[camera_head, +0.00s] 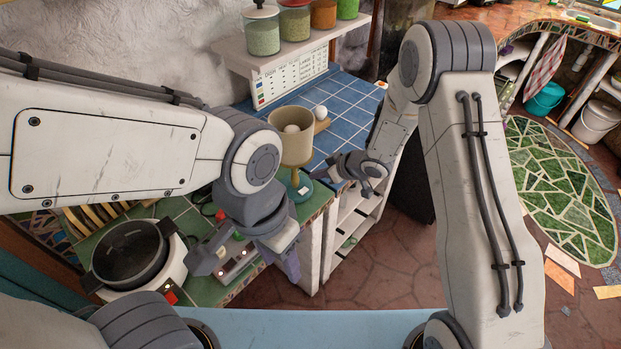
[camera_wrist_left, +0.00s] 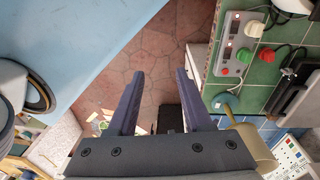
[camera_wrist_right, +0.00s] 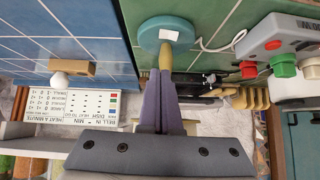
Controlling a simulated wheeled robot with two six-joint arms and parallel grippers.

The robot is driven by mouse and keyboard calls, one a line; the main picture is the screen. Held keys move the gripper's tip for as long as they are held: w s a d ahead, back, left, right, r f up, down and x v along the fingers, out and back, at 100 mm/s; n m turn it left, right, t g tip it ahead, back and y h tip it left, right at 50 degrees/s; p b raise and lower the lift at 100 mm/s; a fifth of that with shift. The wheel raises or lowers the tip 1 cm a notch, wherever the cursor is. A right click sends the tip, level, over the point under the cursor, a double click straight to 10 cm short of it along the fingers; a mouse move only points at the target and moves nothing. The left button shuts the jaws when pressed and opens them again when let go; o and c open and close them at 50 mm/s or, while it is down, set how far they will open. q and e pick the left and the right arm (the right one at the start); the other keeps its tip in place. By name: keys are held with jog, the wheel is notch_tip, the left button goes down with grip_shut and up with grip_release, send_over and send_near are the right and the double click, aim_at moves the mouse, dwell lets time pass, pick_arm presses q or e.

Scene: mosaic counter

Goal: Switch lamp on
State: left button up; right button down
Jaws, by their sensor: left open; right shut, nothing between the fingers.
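The lamp has a beige shade (camera_head: 296,146) and a round teal base with a white rectangle on it. It stands at the counter's corner; a pale bulb shows inside, with no clear glow. The base also shows in the right wrist view (camera_wrist_right: 166,32) and the left wrist view (camera_wrist_left: 225,101). My right gripper (camera_head: 319,174) is shut and empty, pointing at the lamp from its right side. In the right wrist view its fingertips overlap the brass stem just by the base; I cannot tell if they touch. My left gripper (camera_wrist_left: 159,74) is open and empty, over the floor at the counter's front edge.
A control box (camera_wrist_left: 237,48) with coloured knobs lies on the green tiles left of the lamp. A cooker with a pot (camera_head: 130,252) stands farther left. A small wooden holder (camera_head: 321,125) with a white ball is behind the lamp. A jar shelf (camera_head: 285,52) hangs above.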

pick_arm(q)
jog(key=shift+f, duration=0.45)
pick_arm(e)
jog(key=v, duration=0.6)
jog(key=shift+d, duration=0.2)
jog(key=shift+r, duration=0.1)
